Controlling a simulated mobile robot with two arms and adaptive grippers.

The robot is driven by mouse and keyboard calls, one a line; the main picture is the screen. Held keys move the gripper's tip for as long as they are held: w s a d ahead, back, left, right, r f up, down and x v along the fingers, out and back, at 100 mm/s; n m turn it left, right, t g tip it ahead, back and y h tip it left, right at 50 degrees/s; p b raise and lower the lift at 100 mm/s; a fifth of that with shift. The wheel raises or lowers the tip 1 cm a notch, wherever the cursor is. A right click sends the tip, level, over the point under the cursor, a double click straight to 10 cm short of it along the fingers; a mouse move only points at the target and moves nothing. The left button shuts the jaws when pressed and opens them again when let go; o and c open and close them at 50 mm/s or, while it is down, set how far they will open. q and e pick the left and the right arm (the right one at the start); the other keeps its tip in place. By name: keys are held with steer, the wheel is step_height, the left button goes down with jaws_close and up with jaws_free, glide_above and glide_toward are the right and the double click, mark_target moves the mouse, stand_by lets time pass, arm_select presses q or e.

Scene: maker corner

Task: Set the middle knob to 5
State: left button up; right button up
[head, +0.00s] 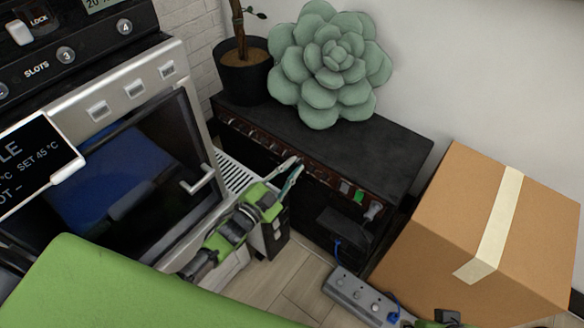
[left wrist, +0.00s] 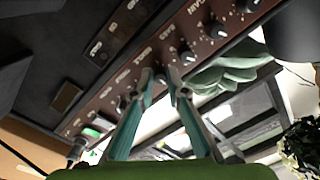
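A black amplifier (head: 375,145) stands against the wall, with a row of knobs along its reddish-brown front panel (head: 325,176). The knob's setting is unreadable. Green and black parts at the head view's bottom edge may be my right gripper (head: 446,318).
A 3D printer-like machine (head: 125,130) with a glass door and handle stands left. A taped cardboard box (head: 535,220) is at right. A potted plant (head: 243,75) and a large green succulent (head: 330,65) stand on the amplifier. A grey power strip (head: 358,295) lies below.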

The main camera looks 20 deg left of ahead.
stand_by(0.3)
arm_select(q)
steer(key=v, duration=1.2)
stand_by(0.3)
